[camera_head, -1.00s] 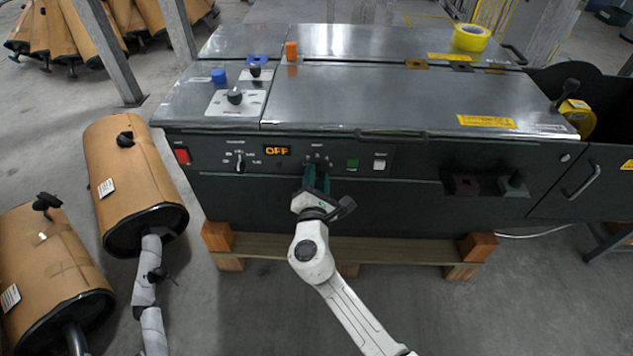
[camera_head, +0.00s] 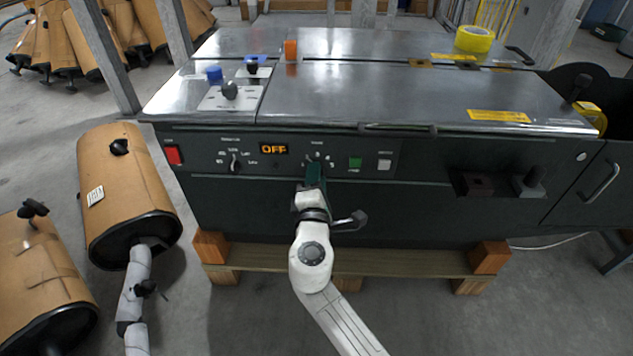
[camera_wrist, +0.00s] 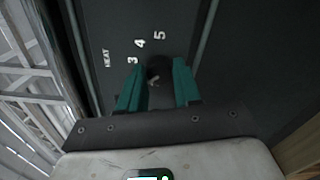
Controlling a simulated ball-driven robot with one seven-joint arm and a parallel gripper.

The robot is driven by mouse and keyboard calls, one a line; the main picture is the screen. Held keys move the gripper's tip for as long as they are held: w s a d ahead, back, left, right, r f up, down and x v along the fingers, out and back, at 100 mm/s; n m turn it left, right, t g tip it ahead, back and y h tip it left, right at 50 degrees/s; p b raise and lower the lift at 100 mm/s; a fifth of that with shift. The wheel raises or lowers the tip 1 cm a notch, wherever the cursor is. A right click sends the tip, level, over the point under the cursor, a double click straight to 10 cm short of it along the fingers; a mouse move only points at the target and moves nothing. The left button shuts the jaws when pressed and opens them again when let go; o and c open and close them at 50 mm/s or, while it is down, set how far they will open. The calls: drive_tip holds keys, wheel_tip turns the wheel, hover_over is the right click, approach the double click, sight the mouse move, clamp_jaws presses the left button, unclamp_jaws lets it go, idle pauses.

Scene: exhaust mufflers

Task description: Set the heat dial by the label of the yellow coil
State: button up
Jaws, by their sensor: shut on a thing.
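The dark heat dial (camera_wrist: 156,72) is on the machine's front panel, with HEAT and the numbers 3, 4 and 5 beside it in the wrist view. My gripper (camera_wrist: 158,86) has its teal fingers on either side of the dial and is shut on it. In the head view my gripper (camera_head: 315,172) covers most of the dial; its pointer setting is unclear. A yellow coil (camera_head: 474,40) lies on the machine's top at the back right. Another yellow roll (camera_head: 588,116) shows partly at the right end. No readable coil label shows.
The panel has a red switch (camera_head: 174,155), a selector knob (camera_head: 235,164), an orange OFF display (camera_head: 273,149), a green button (camera_head: 355,163) and a white switch (camera_head: 385,163). Wrapped mufflers (camera_head: 128,190) stand at left. A wooden pallet (camera_head: 400,262) lies under the machine.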

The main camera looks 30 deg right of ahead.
drive_tip(key=shift+f, duration=0.1)
drive_tip(key=o, duration=1)
drive_tip(key=shift+o, duration=0.2)
drive_tip(key=p+v, duration=0.2)
drive_tip(key=v, duration=0.8)
drive_tip(key=shift+s+a+p, duration=0.2)
drive_tip(key=shift+s+p, duration=0.1)
drive_tip(key=shift+s, duration=0.05)
